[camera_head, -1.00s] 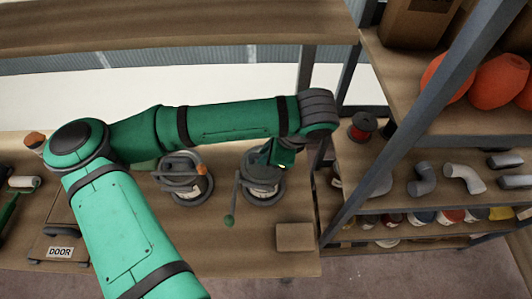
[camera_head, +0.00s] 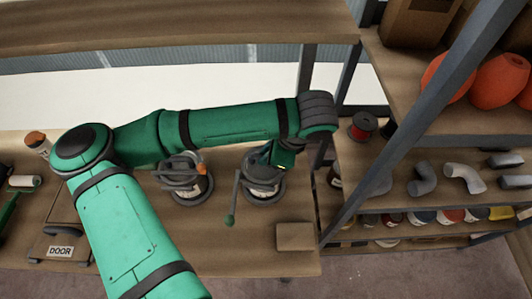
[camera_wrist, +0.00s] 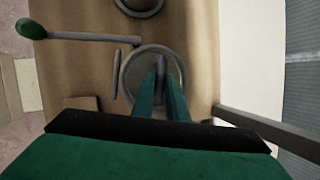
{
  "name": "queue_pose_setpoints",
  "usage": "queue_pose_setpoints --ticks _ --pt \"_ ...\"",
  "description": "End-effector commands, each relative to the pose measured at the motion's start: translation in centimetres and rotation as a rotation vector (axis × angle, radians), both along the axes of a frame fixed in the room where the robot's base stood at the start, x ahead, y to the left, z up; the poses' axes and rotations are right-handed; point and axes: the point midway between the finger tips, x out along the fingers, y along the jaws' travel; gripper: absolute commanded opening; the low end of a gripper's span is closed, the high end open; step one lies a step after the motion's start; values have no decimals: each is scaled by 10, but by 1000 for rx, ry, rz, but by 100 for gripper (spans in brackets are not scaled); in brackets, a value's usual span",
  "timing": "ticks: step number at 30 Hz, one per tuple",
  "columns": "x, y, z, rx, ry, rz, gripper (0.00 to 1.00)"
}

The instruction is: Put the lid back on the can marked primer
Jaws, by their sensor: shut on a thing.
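Two grey cans with pale labels stand on the wooden bench: a left can (camera_head: 187,186) and a right can (camera_head: 264,188). The label writing is too small to read, so I cannot tell which is marked primer. My gripper (camera_head: 277,163) is over the right can. In the wrist view its green fingers (camera_wrist: 160,75) are shut on a grey upright grip at the middle of a round grey lid (camera_wrist: 131,76). I cannot tell whether the lid is seated on the can or just above it; the arm and fingers hide part of it.
A grey rod with a green end (camera_head: 230,219) is beside the right can. A small wooden block (camera_head: 295,236) lies at the bench's front right. Shelving with a grey post (camera_head: 385,150) rises close on the right.

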Motion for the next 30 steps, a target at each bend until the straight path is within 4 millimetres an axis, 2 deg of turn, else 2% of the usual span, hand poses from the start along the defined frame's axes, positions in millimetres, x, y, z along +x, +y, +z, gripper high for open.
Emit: queue_pose_setpoints --ticks 7,8,10,16,17,19,30 --pt "0 0 0 0 0 0 0" --pt "0 0 0 0 0 0 18" --pt "0 0 0 0 0 0 34" --pt "0 0 0 1 0 0 35" --pt "0 0 -1 1 0 0 37" --pt "0 0 -1 1 0 0 54" --pt "0 0 3 1 -1 0 54"
